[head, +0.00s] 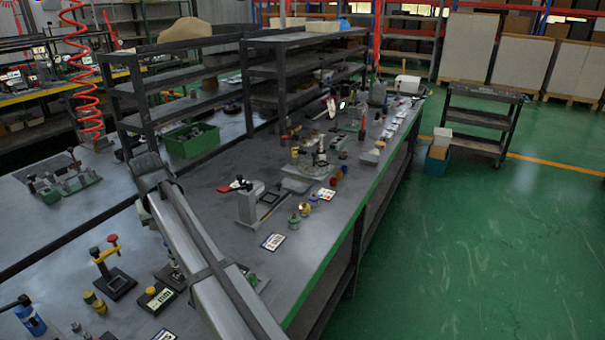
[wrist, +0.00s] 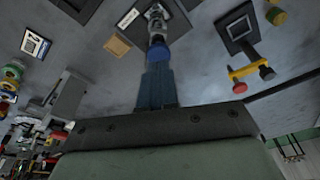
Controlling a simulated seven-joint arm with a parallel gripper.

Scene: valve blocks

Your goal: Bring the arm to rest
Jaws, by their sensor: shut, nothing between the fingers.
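My arm (head: 205,255) reaches from the bottom of the head view up and left over the workbench, with a bend near the dark joint (head: 150,170). I cannot make out the gripper in the head view. In the wrist view my gripper (wrist: 158,68) is shut, its dark blue fingers together and empty. Beyond the fingertips is a blue knob (wrist: 158,52) on a silver valve fitting (wrist: 155,18). The knob lines up with the fingertips, and I cannot tell whether they touch.
A valve stand with a yellow bar and red knob (head: 103,250) stands on the grey bench (head: 215,155); its yellow bar also shows in the wrist view (wrist: 243,71). A clamp fixture (head: 247,205), printed card (head: 273,241) and green crate (head: 190,140) are nearby. Shelving (head: 205,75) rises behind.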

